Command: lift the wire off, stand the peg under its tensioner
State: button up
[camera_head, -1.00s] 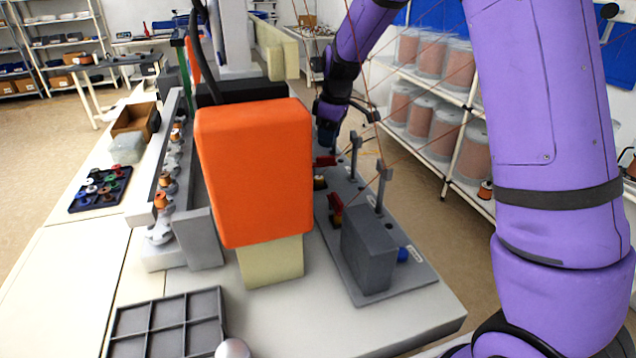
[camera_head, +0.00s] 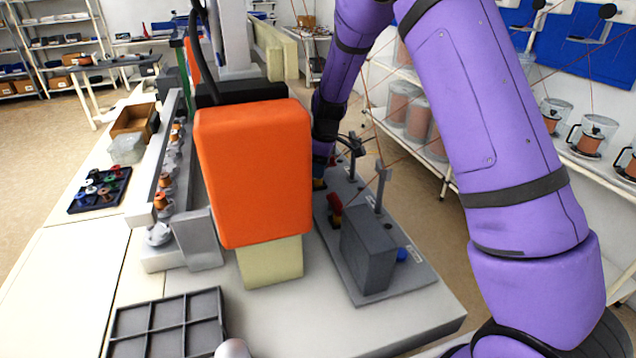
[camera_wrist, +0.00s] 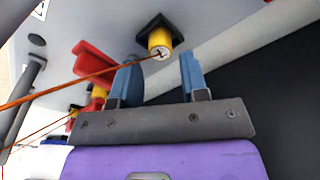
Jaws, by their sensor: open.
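In the wrist view a yellow cylinder (camera_wrist: 159,42), which looks like the peg, sits in a black square holder (camera_wrist: 152,24). An orange-brown wire (camera_wrist: 62,86) runs from the left to its end face. My gripper (camera_wrist: 160,68) is open, its two blue fingers to either side just short of the cylinder, with nothing visible between them. Red parts with yellow pieces (camera_wrist: 93,62) lie to the left. In the head view my gripper (camera_head: 319,178) is low over the grey fixture plate (camera_head: 408,275), mostly hidden by the arm and orange block. A red part (camera_head: 335,204) stands nearer the camera.
A large orange block (camera_head: 253,172) stands left of the fixture. Grey posts (camera_head: 380,185) and a grey box (camera_head: 368,250) rise from the plate. Thin wires stretch to spools on the right. An empty compartment tray (camera_head: 165,328) lies at front left.

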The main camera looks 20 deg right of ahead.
aim_at(318, 182)
jog(key=f, duration=0.3)
jog(key=shift+w+a+f, duration=0.1)
jog(key=shift+a, duration=0.1)
jog(key=c, duration=0.7)
